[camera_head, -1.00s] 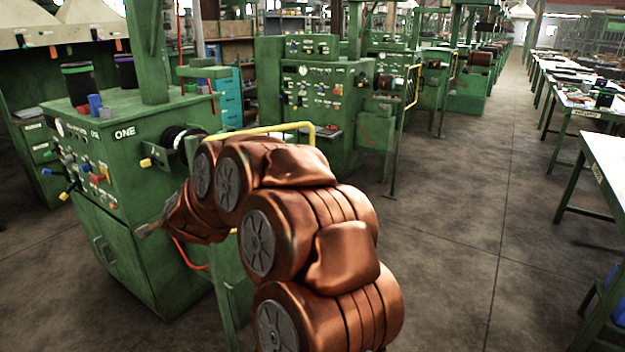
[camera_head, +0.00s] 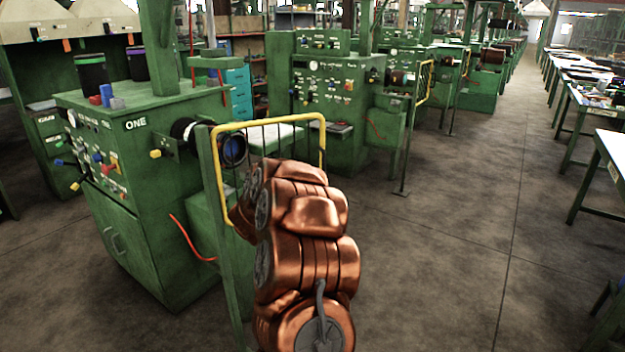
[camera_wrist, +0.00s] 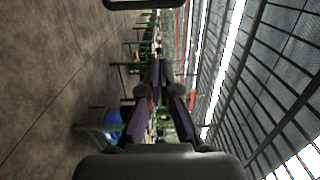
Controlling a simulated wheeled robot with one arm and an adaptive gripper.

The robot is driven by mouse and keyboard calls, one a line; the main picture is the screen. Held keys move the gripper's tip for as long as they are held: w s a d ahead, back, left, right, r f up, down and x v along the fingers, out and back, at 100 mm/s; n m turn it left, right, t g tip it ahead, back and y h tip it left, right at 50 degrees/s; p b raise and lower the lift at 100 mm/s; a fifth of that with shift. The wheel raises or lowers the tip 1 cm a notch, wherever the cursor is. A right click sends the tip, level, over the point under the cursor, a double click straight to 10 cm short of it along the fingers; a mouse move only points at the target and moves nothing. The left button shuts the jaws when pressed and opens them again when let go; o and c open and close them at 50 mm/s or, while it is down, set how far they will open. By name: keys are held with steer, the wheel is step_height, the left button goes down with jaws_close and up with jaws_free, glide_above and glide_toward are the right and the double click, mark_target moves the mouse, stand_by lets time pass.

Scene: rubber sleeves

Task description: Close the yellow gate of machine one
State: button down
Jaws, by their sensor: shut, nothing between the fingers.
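Green machine one (camera_head: 165,205), marked "ONE", stands at left in the head view. Its yellow gate (camera_head: 268,123) has a tubular frame with dark bars and hangs from a green post (camera_head: 222,240) at the machine's right front. The gate spans rightward from the post, with a dark round spindle end behind its left part. My copper arm hides its lower right. My gripper is hidden in the head view. In the wrist view my gripper (camera_wrist: 160,72) is shut and empty, its dark fingertips together. I cannot tell its distance from the gate.
A second green machine (camera_head: 325,110) stands behind, with its own yellow gate (camera_head: 427,82). White-topped tables (camera_head: 610,150) line the right side. The concrete floor (camera_head: 450,230) between is clear. A red hose (camera_head: 188,240) hangs near machine one.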

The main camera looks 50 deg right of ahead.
steer(key=w+d+p, duration=0.3)
steer(key=w+d, duration=0.1)
steer(key=d, duration=0.6)
steer(key=shift+d, duration=0.1)
steer(key=shift+f, duration=0.1)
stand_by(0.5)
